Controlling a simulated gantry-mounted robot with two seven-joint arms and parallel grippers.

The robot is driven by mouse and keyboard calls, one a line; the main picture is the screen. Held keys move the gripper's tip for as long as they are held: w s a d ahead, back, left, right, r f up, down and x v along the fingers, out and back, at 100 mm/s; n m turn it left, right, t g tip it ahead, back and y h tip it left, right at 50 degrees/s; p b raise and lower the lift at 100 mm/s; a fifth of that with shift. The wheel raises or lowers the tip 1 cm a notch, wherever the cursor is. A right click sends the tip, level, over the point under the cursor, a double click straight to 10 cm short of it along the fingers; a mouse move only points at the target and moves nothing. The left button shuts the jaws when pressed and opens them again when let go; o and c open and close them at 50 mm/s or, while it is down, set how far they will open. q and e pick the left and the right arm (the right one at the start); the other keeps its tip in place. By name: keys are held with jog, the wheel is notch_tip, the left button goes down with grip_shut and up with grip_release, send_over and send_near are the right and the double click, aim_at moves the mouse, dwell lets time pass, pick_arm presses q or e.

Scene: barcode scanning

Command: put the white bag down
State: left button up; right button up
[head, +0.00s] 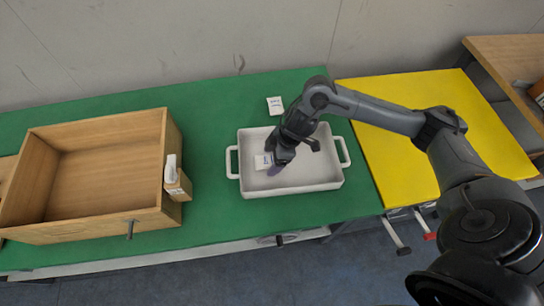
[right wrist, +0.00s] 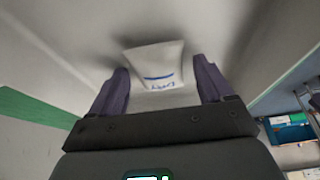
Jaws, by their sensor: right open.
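The white bag (head: 262,161) lies on the floor of the white two-handled tray (head: 334,176) in the head view, partly hidden by my right gripper (head: 275,167). In the right wrist view the bag (right wrist: 157,68) has blue print and sits between the two purple-grey fingers of my right gripper (right wrist: 160,95). The fingers are open, with a gap on either side of the bag. The left gripper does not show in either view.
A wooden box (head: 100,131) stands on the green table (head: 212,115) at left, with a white scanner (head: 171,168) in a holder on its right side. A small white packet (head: 275,105) lies behind the tray. A yellow surface (head: 400,165) is at right.

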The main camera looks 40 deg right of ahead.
jog(key=shift+r, duration=0.1)
jog(key=shift+r, duration=0.25)
jog(key=p+v, duration=0.5)
jog(key=v, duration=0.6)
jog(key=shift+r, duration=0.3)
jog(key=shift+s+d, duration=0.1)
jog(key=shift+s, duration=0.05)
